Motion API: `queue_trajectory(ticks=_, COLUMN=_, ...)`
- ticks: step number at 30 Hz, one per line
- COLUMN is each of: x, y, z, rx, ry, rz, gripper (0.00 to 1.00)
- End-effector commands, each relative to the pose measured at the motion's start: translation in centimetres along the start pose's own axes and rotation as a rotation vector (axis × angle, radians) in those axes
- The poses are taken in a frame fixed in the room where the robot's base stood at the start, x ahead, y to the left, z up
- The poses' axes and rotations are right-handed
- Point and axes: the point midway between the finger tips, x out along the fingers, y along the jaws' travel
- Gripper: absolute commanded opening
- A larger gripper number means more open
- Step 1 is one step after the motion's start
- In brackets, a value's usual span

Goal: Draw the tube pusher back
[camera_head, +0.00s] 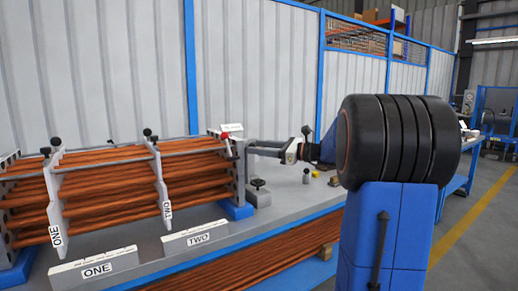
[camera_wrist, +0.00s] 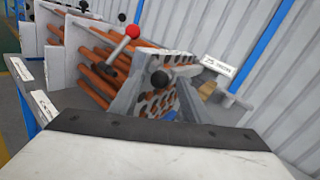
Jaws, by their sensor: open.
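A bundle of copper-coloured tubes (camera_head: 110,190) runs through upright plates on the bench. At its right end stands a grey plate with holes (camera_wrist: 150,103), large in the wrist view. I cannot tell which of these parts is the tube pusher. My gripper (camera_head: 252,148) is open, level and pointing left, close to the plate's right side. Whether anything lies between its fingers is unclear.
White blocks marked ONE (camera_head: 97,268) and TWO (camera_head: 200,238) lie along the bench's front edge. A short black-knobbed clamp (camera_head: 258,188) stands below my gripper. A small white sign (camera_wrist: 219,66) stands beyond the plate. A panelled wall closes the back.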

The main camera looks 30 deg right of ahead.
Motion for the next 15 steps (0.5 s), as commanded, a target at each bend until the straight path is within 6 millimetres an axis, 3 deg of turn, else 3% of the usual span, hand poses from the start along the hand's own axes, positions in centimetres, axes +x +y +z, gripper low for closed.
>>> queue_trajectory(ticks=10, x=0.37, y=-0.01, z=0.02, rx=0.0, ry=0.0, rz=0.0, gripper=0.43)
queue_trajectory(ticks=11, x=0.37, y=-0.01, z=0.02, rx=0.0, ry=0.0, rz=0.0, gripper=0.4)
queue_trajectory(ticks=15, x=0.36, y=-0.01, z=0.02, rx=0.0, ry=0.0, rz=0.0, gripper=0.07)
